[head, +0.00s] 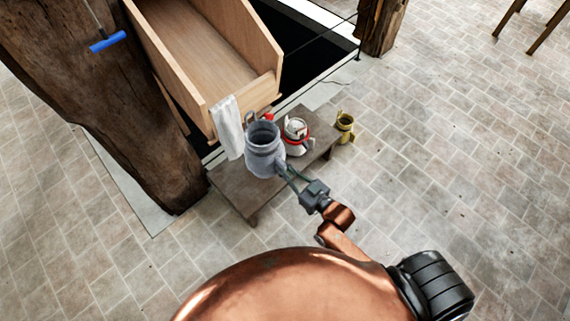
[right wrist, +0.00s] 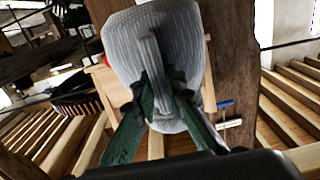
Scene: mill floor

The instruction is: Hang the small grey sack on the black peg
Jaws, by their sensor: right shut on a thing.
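The small grey sack (head: 265,155) looks like a round, open-mouthed, jug-shaped body with a ribbed surface. My right gripper (head: 284,172) is shut on its handle-like strip, on the near right side, and holds it up over the low wooden bench. In the right wrist view the green fingers (right wrist: 160,100) close on this strip, and the sack (right wrist: 187,35) fills the upper middle. I cannot make out the black peg in either view. My left gripper is not in view.
A wooden trough (head: 242,95) with a pale cloth (head: 228,127) on its end is close behind. A thick post (head: 95,100) with a blue-handled tool (head: 108,42) stands left. A white-and-red pot (head: 296,133) is beside the sack, a yellowish pot (head: 345,127) farther right.

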